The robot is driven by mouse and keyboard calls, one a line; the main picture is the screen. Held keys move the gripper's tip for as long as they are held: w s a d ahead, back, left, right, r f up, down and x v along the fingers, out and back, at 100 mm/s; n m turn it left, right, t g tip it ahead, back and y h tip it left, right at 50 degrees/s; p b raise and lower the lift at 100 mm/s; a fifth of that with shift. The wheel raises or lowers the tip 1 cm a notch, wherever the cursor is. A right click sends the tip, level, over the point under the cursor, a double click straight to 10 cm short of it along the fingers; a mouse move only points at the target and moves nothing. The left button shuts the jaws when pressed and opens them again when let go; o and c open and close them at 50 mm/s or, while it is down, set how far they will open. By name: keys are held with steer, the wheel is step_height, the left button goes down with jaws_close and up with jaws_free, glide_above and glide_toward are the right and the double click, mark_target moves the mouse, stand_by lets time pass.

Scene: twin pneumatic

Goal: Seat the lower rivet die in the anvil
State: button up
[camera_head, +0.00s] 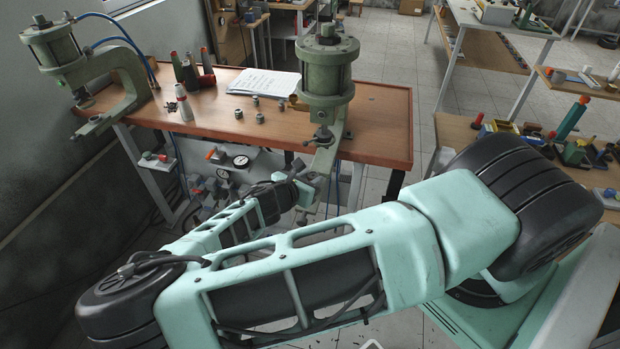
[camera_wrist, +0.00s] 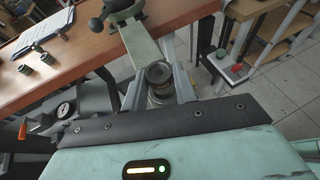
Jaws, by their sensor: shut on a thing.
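My gripper (camera_wrist: 159,82) is shut on a small round metal die (camera_wrist: 158,73), which sits between its two grey fingers in the wrist view. The die is at the near end of the green lower arm (camera_wrist: 141,45) of the right press, where the anvil is. I cannot tell whether the die is in the anvil's socket or just above it. In the head view my gripper (camera_head: 308,188) is at the front of the right press (camera_head: 326,75), below its ram (camera_head: 322,136). The die and anvil cannot be made out there.
A second press (camera_head: 122,75) is at the left. Gauges (camera_head: 240,161) hang below the bench edge. Another cluttered table is at the right.

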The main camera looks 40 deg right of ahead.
steer(key=shift+f+b, duration=0.55)
steer(key=shift+f, duration=0.3)
steer(key=o, duration=1.2)
steer(key=shift+c, duration=0.2)
steer(key=b+v, duration=0.5)
steer(key=v, duration=1.2)
steer(key=shift+a+r, duration=0.15)
steer(key=shift+a, duration=0.05)
